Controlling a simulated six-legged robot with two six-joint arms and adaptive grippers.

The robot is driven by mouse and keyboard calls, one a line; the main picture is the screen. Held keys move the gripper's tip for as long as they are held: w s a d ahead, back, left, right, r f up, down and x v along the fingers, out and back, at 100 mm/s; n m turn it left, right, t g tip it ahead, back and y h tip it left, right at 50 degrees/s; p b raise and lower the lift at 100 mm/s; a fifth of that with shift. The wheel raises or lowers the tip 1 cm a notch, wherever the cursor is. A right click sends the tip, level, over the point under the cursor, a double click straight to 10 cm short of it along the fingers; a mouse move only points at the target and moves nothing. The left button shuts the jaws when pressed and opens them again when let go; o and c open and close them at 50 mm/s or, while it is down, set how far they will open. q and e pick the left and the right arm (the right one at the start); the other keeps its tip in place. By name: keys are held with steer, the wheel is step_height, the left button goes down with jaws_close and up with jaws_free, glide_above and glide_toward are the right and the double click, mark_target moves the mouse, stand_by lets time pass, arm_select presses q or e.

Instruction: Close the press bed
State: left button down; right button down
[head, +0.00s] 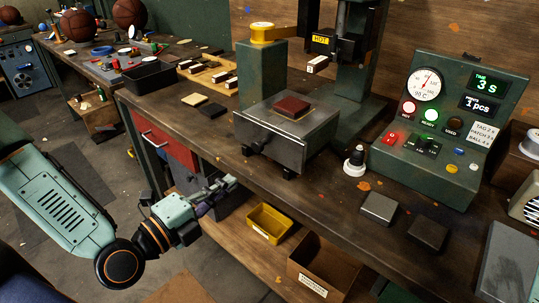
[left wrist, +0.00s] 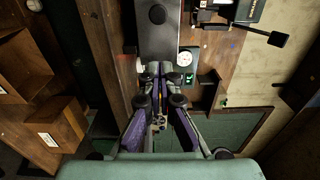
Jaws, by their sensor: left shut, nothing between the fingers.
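The press bed (head: 300,122) is a grey metal block with a dark knob on its front. It sits out at the bench's front, forward of the press column (head: 358,70). A red-brown leather patch (head: 292,106) lies on its top. The dark press head marked HOT (head: 322,43) hangs above and behind it. My left gripper (head: 230,182) is shut and empty, below and in front of the bed, apart from it. The left wrist view shows its fingers (left wrist: 160,68) together, with a grey metal surface (left wrist: 158,38) beyond. My right gripper is not in view.
A green control panel (head: 440,130) with a gauge and lit buttons stands right of the press. A white-and-black knob (head: 355,160) and two dark blocks (head: 378,208) lie on the bench. A yellow bin (head: 269,223) and brown box (head: 322,265) stand below the bench edge.

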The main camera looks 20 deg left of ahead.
arm_select(q)
steer(key=b+x, duration=0.2)
steer(key=x, duration=0.1)
steer(key=b, duration=0.4)
glide_toward(279, 149)
steer(key=shift+x, duration=3.4)
steer(key=shift+w+r, duration=0.1)
steer(key=shift+r, duration=0.05)
steer(key=shift+w+d+b, duration=0.25)
steer(key=shift+w+b, duration=0.2)
steer(key=shift+w, duration=0.05)
steer(key=b+x, duration=0.3)
steer(key=x, duration=1.5)
steer(key=shift+w+f, duration=0.15)
steer(key=shift+f, duration=0.05)
steer(key=shift+w, duration=0.15)
steer(key=shift+w+r, duration=0.1)
steer(key=shift+r, duration=0.25)
steer(key=shift+r, duration=0.1)
